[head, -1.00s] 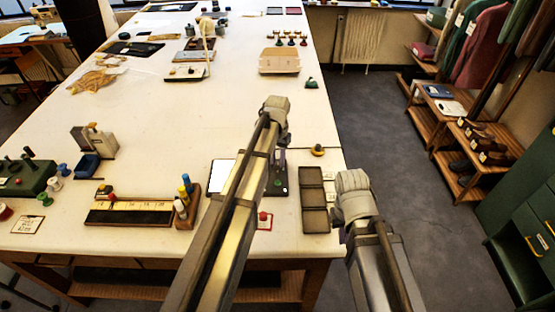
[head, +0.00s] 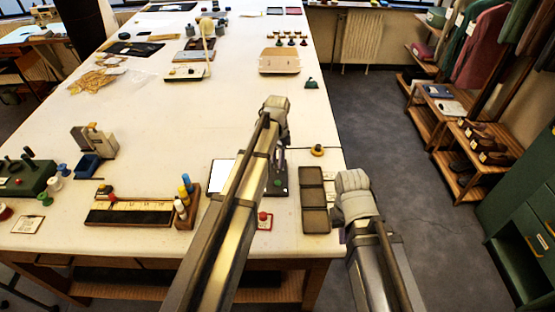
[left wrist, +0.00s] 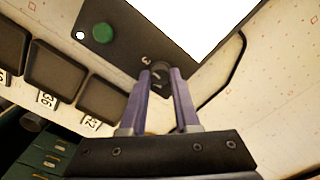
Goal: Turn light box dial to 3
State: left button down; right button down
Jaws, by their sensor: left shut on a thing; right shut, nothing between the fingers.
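The light box has a dark panel and a bright white screen (left wrist: 190,20). The screen also shows in the head view (head: 221,172), partly behind my left arm. A green button (left wrist: 103,33) and a small white dot sit on the panel. The small black dial (left wrist: 160,72) is between the purple fingers of my left gripper (left wrist: 160,78), which is shut on it. A pale mark shows beside the dial, but I cannot read the setting. In the head view my left arm covers the dial. My right gripper (head: 342,237) is shut and empty off the table's right edge, mostly hidden.
Several dark square trays (head: 315,198) stand right of the light box, with numbered tags in the left wrist view. A red-buttoned item (head: 264,219) lies in front. A long tray (head: 130,215) and bottle rack (head: 186,205) are to the left.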

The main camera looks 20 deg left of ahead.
aim_at(277, 163)
pick_arm(q)
jog(key=c, duration=0.6)
grip_release()
jog(key=shift+c, duration=0.2)
notch_tip(277, 163, up, 8)
jog(key=p, duration=0.8)
jog(key=shift+f, duration=0.1)
pick_arm(e)
notch_tip(277, 163, up, 8)
jog(key=shift+f, duration=0.1)
